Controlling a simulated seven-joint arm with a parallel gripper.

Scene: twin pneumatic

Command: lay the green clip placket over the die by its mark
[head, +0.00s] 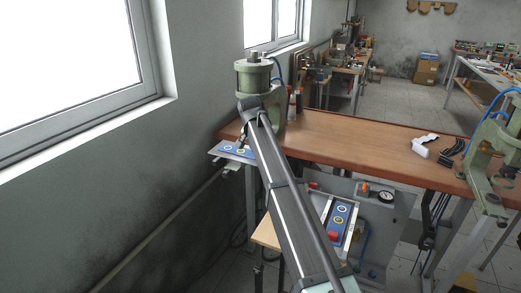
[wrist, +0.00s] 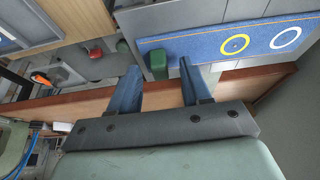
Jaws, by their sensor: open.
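My gripper (wrist: 158,66) is open in the wrist view, its two dark blue fingers apart. A small green block (wrist: 157,60), the only small green piece I can make out, shows between the fingertips. The fingers look clear of it on both sides. It is at the end of a blue strip (wrist: 205,46) with a yellow ring and a white ring. In the head view a ringed blue strip (head: 229,148) lies on a pale shelf beside the left green press (head: 257,78). My arm hides the gripper there. I cannot make out the die.
The wooden bench (head: 345,140) carries a white piece (head: 424,146) and black curved parts (head: 451,150). A second green press (head: 496,155) stands at the right. Below the bench is a blue panel (head: 341,211) with a red button. The bench middle is clear.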

